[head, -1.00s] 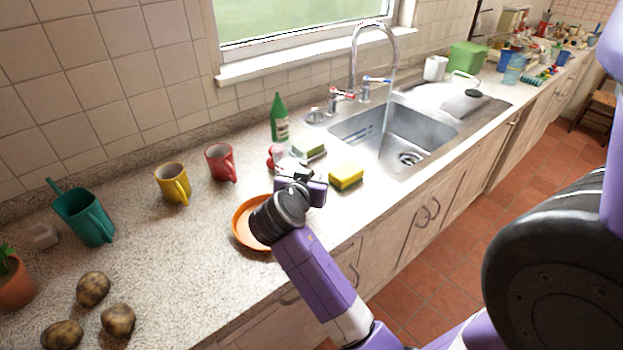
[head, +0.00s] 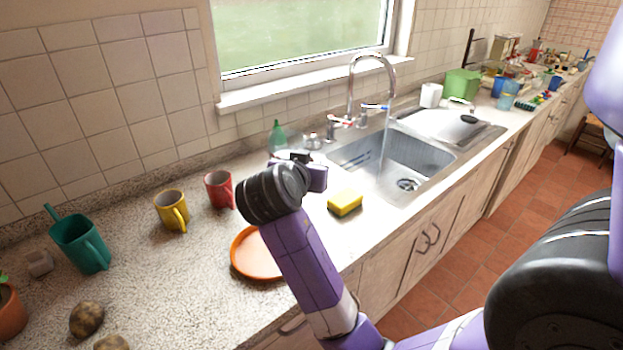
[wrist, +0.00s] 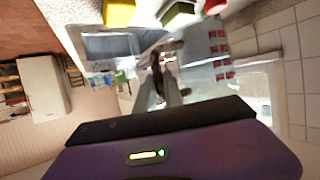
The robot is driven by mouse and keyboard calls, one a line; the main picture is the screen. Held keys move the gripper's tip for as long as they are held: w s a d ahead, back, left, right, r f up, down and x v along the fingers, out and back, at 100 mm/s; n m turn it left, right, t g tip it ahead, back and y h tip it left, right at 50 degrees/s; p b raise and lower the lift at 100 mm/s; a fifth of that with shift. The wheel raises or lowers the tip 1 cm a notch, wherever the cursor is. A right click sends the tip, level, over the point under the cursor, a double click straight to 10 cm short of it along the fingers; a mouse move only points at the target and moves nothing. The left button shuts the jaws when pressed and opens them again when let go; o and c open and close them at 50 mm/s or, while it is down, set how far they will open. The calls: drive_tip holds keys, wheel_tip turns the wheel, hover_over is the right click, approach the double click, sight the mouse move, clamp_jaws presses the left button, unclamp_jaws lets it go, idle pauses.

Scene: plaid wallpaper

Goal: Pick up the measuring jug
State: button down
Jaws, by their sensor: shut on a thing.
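The measuring jug (wrist: 219,52) is clear with red markings and shows close up in the wrist view. My gripper (wrist: 163,72) is shut on it at its near side. In the head view my gripper (head: 302,162) is above the counter, left of the sink, and my wrist hides most of the jug. The green bottle (head: 277,133) behind looks pale there, as if seen through the clear jug.
A yellow sponge (head: 345,202) lies right of my gripper, by the sink (head: 395,160) with its running tap. An orange plate (head: 256,258) lies below my wrist. Potatoes (head: 87,319) lie at lower left.

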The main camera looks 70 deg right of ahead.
drive_tip(key=shift+r, duration=3.85)
